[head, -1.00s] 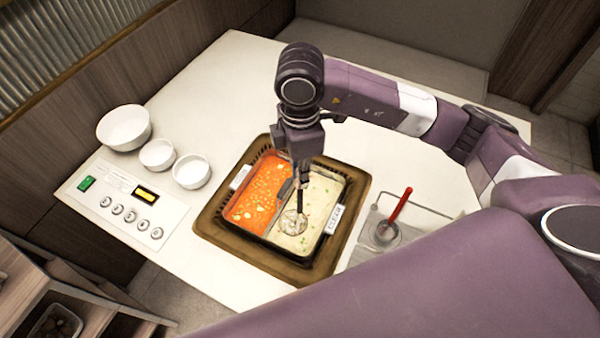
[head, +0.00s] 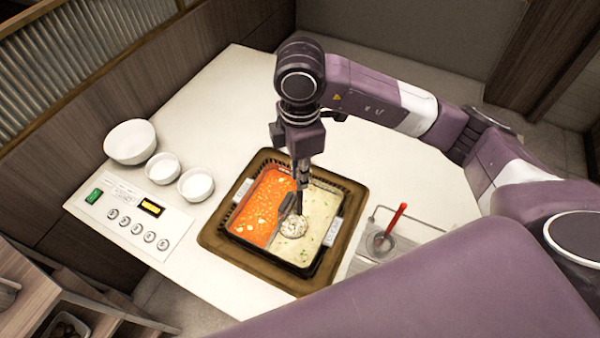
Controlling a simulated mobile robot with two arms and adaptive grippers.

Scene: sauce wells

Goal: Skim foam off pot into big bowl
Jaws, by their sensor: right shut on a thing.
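The pot (head: 233,232) is split into a red broth side (head: 265,207) on the left and a pale broth side (head: 318,222) on the right. My right gripper (head: 302,182) is above the pot, shut on the dark handle of a skimmer. The skimmer's round, pale, speckled head (head: 296,228) is over the pale side, near the divider. I cannot tell whether it touches the broth or carries foam. The big white bowl (head: 130,141) stands at the left, apart from the skimmer. My left gripper is not in view.
Two smaller white bowls, one (head: 162,168) beside the other (head: 196,184), stand near the big bowl. A control panel (head: 130,215) is at front left. A metal holder with a red-handled ladle (head: 394,230) is right of the pot. The back of the counter is clear.

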